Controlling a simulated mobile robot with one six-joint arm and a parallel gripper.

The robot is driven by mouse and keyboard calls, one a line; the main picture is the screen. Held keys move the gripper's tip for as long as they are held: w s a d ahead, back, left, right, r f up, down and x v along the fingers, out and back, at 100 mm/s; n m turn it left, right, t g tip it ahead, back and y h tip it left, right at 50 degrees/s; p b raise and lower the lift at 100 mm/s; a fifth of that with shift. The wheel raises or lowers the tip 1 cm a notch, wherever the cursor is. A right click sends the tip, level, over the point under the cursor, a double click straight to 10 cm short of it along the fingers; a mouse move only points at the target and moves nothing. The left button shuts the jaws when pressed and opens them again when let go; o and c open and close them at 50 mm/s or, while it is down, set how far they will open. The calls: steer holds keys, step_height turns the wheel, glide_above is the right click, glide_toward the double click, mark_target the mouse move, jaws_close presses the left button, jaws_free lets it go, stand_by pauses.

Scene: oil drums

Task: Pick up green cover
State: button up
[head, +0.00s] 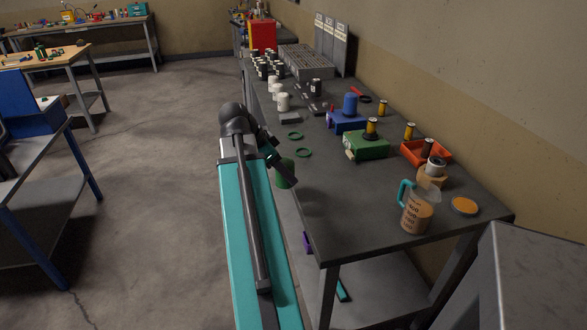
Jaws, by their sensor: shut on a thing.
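The green cover (286,176) is a dark green, cup-like cylinder at the left edge of the grey workbench. My gripper (284,165) is shut on it, and the dark fingers hide part of it. I cannot tell whether the cover touches the bench or is held just above it. Two thin green rings lie flat on the bench beyond the gripper, a farther one (295,136) and a nearer one (303,152).
On the workbench (345,230) stand a green box (367,146), a blue box (346,124), an orange tray (413,151), a measuring jug (418,213) and white cups (283,102). The bench's near left part is clear. A blue-legged table (40,215) stands left.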

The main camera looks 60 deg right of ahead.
steer(key=shift+w+a, duration=0.1)
steer(key=shift+a, duration=0.2)
steer(key=shift+w, duration=0.1)
stand_by(0.4)
steer(key=w+a+n+t, duration=0.4)
steer(key=w+a+n, duration=0.3)
steer(key=w+a, duration=0.55)
steer(key=w+a+n+t, duration=0.4)
steer(key=w+a+n, duration=0.4)
steer(key=w, duration=0.7)
steer(key=w+a+n+t+y, duration=0.1)
steer(key=w+a+n, duration=0.2)
steer(key=a, duration=0.7)
steer(key=w+a+r+n+t+y, duration=0.1)
steer(key=w+a+n, duration=0.3)
steer(key=a, duration=0.7)
steer(key=w+a+r+n+y, duration=0.1)
steer(key=w+a+n+y, duration=0.2)
steer(key=a, duration=0.7)
steer(key=shift+w+a+n+t, duration=0.3)
steer(key=shift+w+n+t, duration=0.15)
steer(key=shift+w, duration=0.2)
